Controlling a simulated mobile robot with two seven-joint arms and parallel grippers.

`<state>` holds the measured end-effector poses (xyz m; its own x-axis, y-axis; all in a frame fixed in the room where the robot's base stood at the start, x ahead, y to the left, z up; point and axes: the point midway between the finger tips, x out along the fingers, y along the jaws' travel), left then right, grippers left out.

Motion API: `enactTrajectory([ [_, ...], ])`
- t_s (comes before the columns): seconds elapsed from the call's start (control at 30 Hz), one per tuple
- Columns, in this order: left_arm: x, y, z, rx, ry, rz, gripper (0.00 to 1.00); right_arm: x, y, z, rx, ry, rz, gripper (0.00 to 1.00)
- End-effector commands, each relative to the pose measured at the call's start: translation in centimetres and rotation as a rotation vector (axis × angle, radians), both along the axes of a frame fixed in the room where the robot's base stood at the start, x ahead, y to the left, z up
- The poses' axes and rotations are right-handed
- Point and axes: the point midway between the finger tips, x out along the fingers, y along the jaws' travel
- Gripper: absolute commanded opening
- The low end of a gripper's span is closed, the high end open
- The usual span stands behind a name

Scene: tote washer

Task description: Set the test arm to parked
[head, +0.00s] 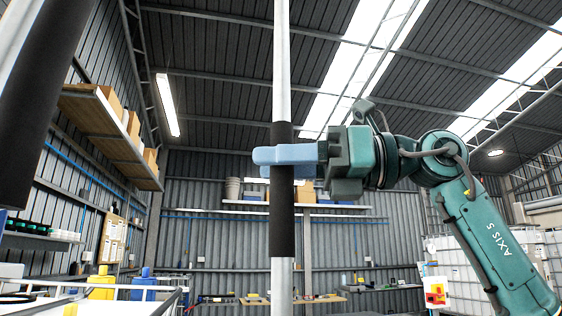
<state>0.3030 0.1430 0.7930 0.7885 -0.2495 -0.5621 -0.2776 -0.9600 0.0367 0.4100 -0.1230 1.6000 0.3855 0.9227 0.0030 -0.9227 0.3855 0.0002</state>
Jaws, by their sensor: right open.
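A pale upright pole (282,70) with a black sleeve (283,222) stands in the middle of the head view. I cannot tell whether this pole is the test arm or part of it. My right gripper (264,157) comes in from the right on a teal arm, with blue fingers level across the black sleeve. One finger passes in front of the sleeve; the other is partly hidden, apparently behind it. The jaws are open, and whether they touch the sleeve cannot be told. My left gripper is out of view.
A thick dark bar (38,95) slants close by at upper left. A shelf with boxes (110,137) hangs on the left wall. Railings and yellow and blue items (101,284) are at lower left.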

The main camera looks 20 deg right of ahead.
Motion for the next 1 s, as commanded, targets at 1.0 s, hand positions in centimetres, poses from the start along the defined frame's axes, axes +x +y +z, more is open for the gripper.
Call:
enactTrajectory([
  [1.0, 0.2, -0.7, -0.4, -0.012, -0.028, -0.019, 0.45, -5.1, -12.2, 0.0, 0.001, 0.0, 0.0, 0.42],
])
